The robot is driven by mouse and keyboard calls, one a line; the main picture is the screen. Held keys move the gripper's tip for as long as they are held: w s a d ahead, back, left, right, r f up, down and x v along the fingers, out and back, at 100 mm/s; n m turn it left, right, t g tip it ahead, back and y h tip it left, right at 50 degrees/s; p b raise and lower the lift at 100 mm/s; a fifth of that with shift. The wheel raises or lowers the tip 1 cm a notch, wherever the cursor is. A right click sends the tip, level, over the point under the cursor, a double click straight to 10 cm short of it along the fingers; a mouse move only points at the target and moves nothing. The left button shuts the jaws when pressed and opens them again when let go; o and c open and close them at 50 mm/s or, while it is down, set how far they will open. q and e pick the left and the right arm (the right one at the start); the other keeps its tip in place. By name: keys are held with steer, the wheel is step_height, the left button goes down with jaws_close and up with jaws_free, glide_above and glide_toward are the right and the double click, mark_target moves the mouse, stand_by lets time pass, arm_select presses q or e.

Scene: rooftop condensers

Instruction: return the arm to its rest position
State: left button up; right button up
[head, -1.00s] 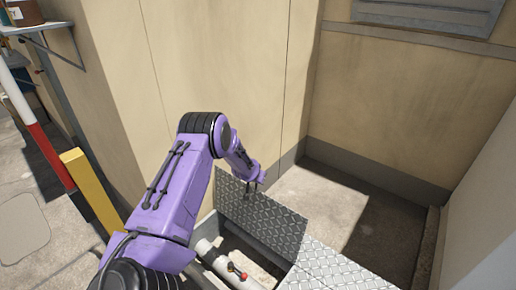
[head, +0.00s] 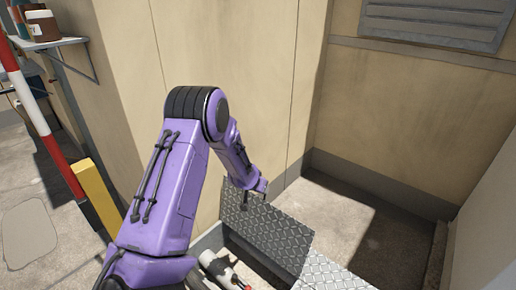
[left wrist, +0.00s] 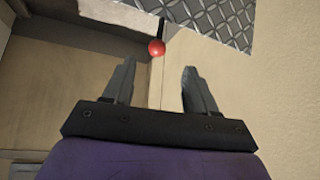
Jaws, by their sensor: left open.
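My left arm is purple with black joints and reaches in from the lower left of the head view. Its elbow is bent high and its forearm slopes down to the right. My left gripper (head: 258,190) is by the upper edge of a raised diamond-plate panel (head: 265,235); whether it touches the panel cannot be told. In the left wrist view its two fingers (left wrist: 158,68) are apart, with nothing between them. A red ball knob on a dark stem (left wrist: 156,47) shows beyond the fingertips. My right gripper is not in view.
Beige walls (head: 255,60) stand behind and beside the arm. A yellow post (head: 100,195) and a red-and-white pole (head: 45,130) stand at left. A pipe with a red-handled valve (head: 222,268) lies in the opening beside the panel. A wall shelf (head: 48,42) holds jars.

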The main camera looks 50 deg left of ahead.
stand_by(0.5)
arm_select(q)
steer(key=s+d+f+n, duration=0.2)
steer(key=s+d+f, duration=0.25)
steer(key=d, duration=0.35)
steer(key=s+d+f+n, duration=0.2)
steer(key=s+d+f, duration=0.2)
steer(key=s+d, duration=0.25)
steer(key=s+d+f+m+g, duration=0.1)
steer(key=s+d+f, duration=0.2)
steer(key=s, duration=0.7)
steer(key=s+d+f+g, duration=0.2)
steer(key=s+d, duration=0.4)
steer(key=s, duration=0.4)
steer(key=shift+s+f+m+g+p, duration=0.15)
steer(key=shift+f+m+g+p, duration=0.15)
steer(key=shift+f+m+p, duration=0.25)
